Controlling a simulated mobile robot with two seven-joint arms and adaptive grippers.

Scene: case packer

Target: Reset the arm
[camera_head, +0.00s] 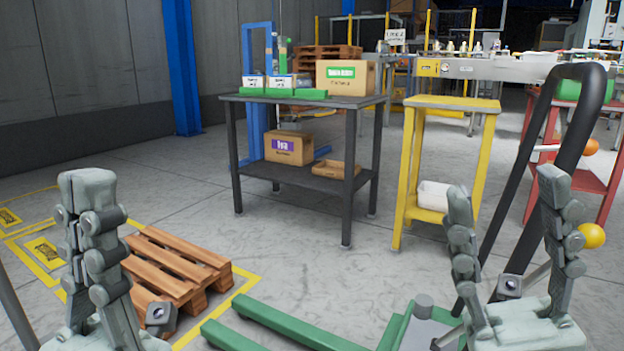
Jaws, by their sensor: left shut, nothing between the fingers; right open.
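My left gripper (88,185) stands upright at the lower left of the head view. Its grey fingers are together and hold nothing. My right gripper (505,190) stands upright at the lower right. Its two fingers are spread apart with a clear gap between them and nothing in it. Both grippers are in front of the floor area and apart from the tables.
A wooden pallet (180,262) lies on the floor beside my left gripper. Green forks (300,325) and a black handle (540,130) are near my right gripper. A dark table (350,103) with boxes and a yellow stand (450,103) are further back.

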